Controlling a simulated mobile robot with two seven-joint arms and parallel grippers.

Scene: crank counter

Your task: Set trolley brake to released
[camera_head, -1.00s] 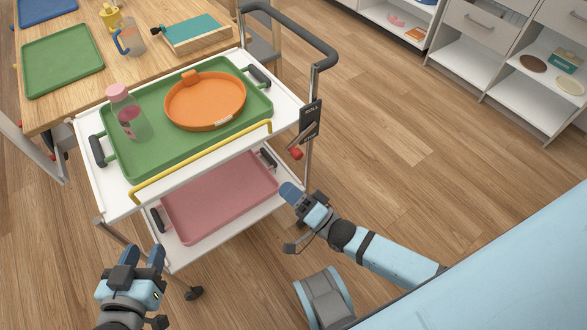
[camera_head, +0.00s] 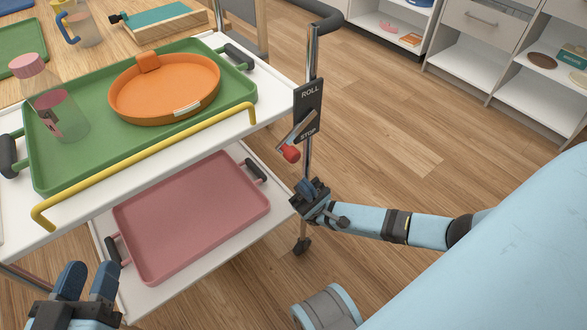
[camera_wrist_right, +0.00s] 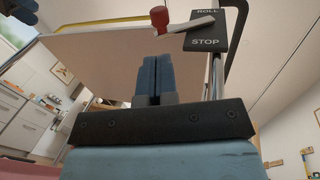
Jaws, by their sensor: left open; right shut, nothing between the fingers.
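The trolley (camera_head: 268,130) stands at the left in the head view. On its near right post is a black brake plate (camera_head: 309,105) marked ROLL at the top and STOP at the bottom. A metal brake lever (camera_head: 298,132) with a red knob (camera_head: 290,153) slants down to the left, its knob near STOP level. My right gripper (camera_head: 306,187) is shut and empty, a little below the knob. In the right wrist view its fingers (camera_wrist_right: 155,78) point towards the red knob (camera_wrist_right: 159,17), apart from it; the plate (camera_wrist_right: 205,30) shows right. My left gripper (camera_head: 86,282) is open and empty at the lower left.
A green tray (camera_head: 160,150) on the trolley's top holds an orange pan (camera_head: 165,105) and a bottle (camera_head: 60,112). A yellow rail (camera_head: 150,165) runs along the near edge. A pink tray (camera_head: 190,220) lies on the lower shelf. Floor right of the post is clear.

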